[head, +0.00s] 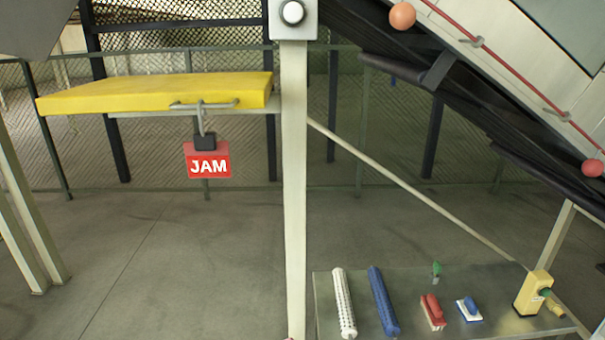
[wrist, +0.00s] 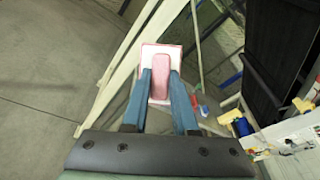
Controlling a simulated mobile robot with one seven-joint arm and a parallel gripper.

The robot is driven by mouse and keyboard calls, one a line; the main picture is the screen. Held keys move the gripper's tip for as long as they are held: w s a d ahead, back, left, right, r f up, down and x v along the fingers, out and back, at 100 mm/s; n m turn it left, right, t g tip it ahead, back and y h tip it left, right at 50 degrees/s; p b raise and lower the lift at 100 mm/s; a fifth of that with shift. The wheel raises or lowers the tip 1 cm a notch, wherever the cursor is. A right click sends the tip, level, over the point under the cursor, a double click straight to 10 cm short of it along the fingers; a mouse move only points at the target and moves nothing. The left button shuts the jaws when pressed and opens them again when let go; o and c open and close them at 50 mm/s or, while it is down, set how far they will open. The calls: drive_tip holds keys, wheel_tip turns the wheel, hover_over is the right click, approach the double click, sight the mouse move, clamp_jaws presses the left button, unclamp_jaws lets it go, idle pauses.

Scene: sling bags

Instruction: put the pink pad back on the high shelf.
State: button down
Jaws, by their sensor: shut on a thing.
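The pink pad (wrist: 161,61) shows in the wrist view, a pale pink plate with a darker pink raised handle. My gripper (wrist: 160,82) has its two blue fingers shut on the handle, one on each side. The pad is held in the air beyond the fingertips. In the head view neither the pad nor my gripper can be made out. I cannot pick out a high shelf for certain in either view.
A low grey bench (head: 410,282) holds a white roller (head: 344,302), a blue roller (head: 383,300), a red pad (head: 432,312), a blue pad (head: 469,310) and a yellow device (head: 533,293). A pale post (head: 293,190) stands mid-view. A yellow panel (head: 160,94) carries a JAM tag (head: 208,165).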

drive_tip(key=s+d+f+n+y+b, duration=0.1)
drive_tip(key=s+d+f, duration=0.3)
drive_tip(key=s+f, duration=0.6)
wheel_tip(320, 180, down, 4)
drive_tip(key=shift+s+r+y+b, duration=0.1)
drive_tip(key=shift+s+y+b, duration=0.1)
drive_tip(key=shift+y+b, duration=0.3)
drive_tip(key=shift+a, duration=0.25)
